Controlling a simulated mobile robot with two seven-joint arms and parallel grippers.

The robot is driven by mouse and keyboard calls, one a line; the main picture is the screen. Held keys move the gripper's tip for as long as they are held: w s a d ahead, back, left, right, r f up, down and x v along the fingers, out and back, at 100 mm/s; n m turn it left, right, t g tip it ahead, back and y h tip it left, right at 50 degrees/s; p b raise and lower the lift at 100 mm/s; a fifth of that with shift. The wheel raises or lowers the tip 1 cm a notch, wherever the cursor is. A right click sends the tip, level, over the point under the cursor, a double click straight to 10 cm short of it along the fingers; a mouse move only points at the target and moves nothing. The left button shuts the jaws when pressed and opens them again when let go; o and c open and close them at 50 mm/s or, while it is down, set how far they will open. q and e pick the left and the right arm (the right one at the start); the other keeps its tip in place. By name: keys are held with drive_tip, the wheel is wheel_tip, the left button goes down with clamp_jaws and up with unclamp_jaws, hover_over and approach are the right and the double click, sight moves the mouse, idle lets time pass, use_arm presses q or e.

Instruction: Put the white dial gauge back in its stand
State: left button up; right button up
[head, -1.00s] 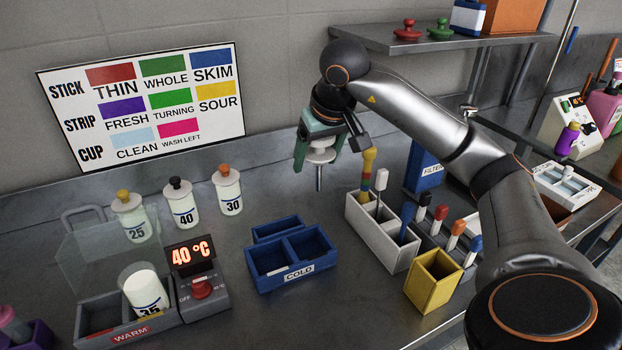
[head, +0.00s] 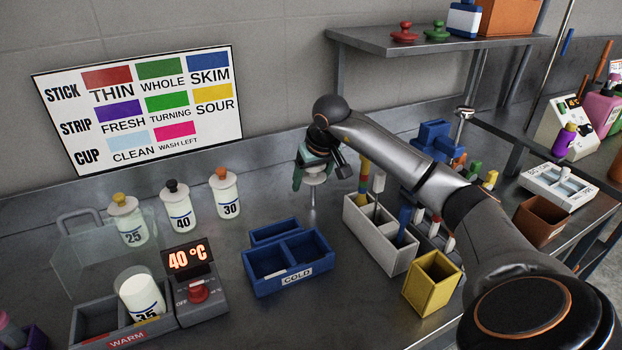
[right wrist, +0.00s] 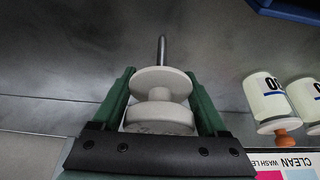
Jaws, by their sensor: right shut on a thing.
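The white dial gauge (head: 315,179) is held by my right gripper (head: 313,172), which is shut on it. Its metal stem points down toward the bench behind the blue COLD box. In the right wrist view, the gauge's round white body (right wrist: 160,112) sits between the green fingers of the gripper (right wrist: 160,105), with the stem pointing away. The gauge's face cannot be read. I cannot tell for sure which holder is its stand; a white holder with compartments (head: 373,247) stands to the right of the gripper, with sticks in it. My left gripper is not in view.
The blue COLD box (head: 262,289) stands in front of the gauge. Bottles 25 (head: 128,222), 40 (head: 178,208) and 30 (head: 225,194) stand left. A yellow bin (head: 430,285) stands right. My right arm hides part of the bench. Bare bench surrounds the stem.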

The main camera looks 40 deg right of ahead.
drive_tip(key=o, duration=1.3)
drive_tip(key=shift+f, duration=0.1)
